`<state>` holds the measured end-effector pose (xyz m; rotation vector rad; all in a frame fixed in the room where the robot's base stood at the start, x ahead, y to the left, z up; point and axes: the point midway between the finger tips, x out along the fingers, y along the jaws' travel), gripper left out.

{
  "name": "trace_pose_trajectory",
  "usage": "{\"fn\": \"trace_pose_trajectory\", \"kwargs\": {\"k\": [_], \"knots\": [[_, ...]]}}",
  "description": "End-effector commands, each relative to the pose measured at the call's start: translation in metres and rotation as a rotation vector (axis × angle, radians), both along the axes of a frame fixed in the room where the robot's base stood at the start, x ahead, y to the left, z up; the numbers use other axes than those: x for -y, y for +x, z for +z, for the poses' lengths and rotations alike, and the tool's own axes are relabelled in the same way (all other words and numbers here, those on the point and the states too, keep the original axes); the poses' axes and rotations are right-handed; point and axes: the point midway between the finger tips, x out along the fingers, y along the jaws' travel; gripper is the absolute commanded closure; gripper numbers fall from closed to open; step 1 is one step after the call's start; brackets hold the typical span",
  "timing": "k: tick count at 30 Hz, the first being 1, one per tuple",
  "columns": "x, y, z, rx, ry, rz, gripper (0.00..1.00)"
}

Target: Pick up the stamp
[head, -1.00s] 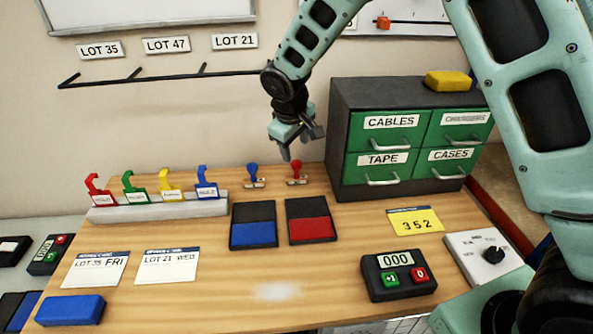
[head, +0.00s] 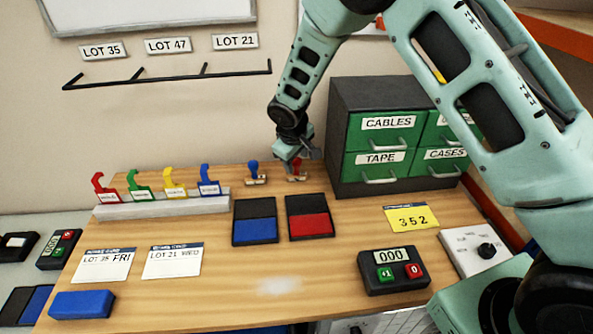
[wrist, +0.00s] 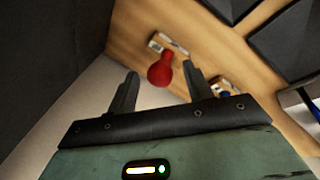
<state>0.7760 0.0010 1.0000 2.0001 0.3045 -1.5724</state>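Two stamps stand at the back of the wooden desk, a blue-handled stamp (head: 254,170) and, to its right, a red-handled stamp (head: 297,173). My gripper (head: 295,160) is just over the red-handled stamp in the head view and partly covers its handle. In the wrist view my gripper (wrist: 160,72) is open, with its fingers apart. The red handle (wrist: 160,74) shows between and slightly beyond the fingertips. I see no clear contact. The blue-handled stamp is partly hidden behind the right finger in the wrist view (wrist: 225,93).
A dark cabinet (head: 341,134) with green drawers stands right of my gripper. A blue ink pad (head: 255,232) and a red ink pad (head: 311,226) lie in front of the stamps. A grey rack (head: 160,208) with coloured hooked pieces stands to the left.

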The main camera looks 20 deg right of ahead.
Motion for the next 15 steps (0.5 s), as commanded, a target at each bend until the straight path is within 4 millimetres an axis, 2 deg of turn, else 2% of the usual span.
{"fn": "trace_pose_trajectory", "kwargs": {"k": [1, 5, 15], "knots": [[0.0, 0.0, 0.0001, 0.0, 0.0, 0.0, 0.64], [-0.0001, -0.0001, 0.0002, 0.0, 0.0, 0.0, 1.0], [-0.0001, 0.0, 0.0009, 0.0, 0.0, 0.0, 1.0]]}}
